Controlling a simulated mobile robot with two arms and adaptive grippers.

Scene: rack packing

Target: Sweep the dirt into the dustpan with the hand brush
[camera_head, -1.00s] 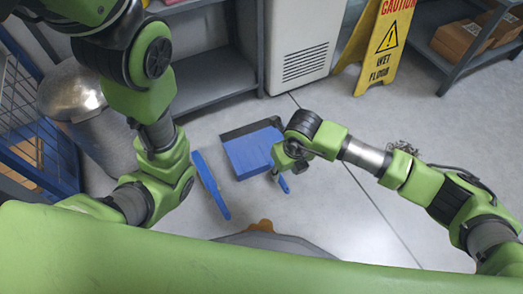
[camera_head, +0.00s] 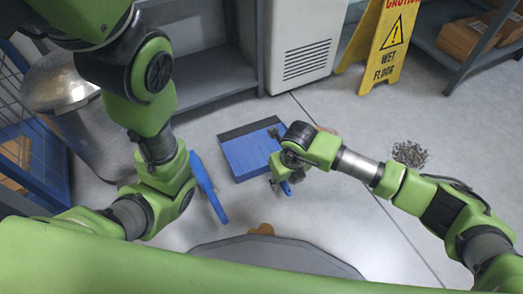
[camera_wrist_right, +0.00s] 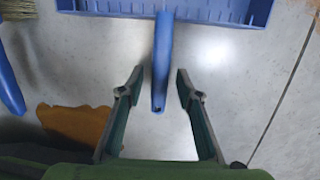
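The blue dustpan (camera_head: 240,157) lies on the floor in the middle of the head view, its dark edge facing away from me. Its blue handle (camera_head: 286,188) is partly covered by my right gripper (camera_head: 280,180). In the right wrist view the handle (camera_wrist_right: 161,60) stands between the parted fingers of that gripper (camera_wrist_right: 158,80), with gaps on both sides. The blue hand brush (camera_head: 207,187) is left of the dustpan, beside my left arm; its pale bristles (camera_wrist_right: 17,45) show in the wrist view. A dark dirt pile (camera_head: 410,153) lies beyond my right forearm. My left gripper is hidden.
A yellow wet-floor sign (camera_head: 387,45) stands at the back right, near a shelf with cardboard boxes (camera_head: 465,38). A metal bin (camera_head: 75,105) and blue wire rack (camera_head: 35,150) stand at the left. The floor between dustpan and sign is clear.

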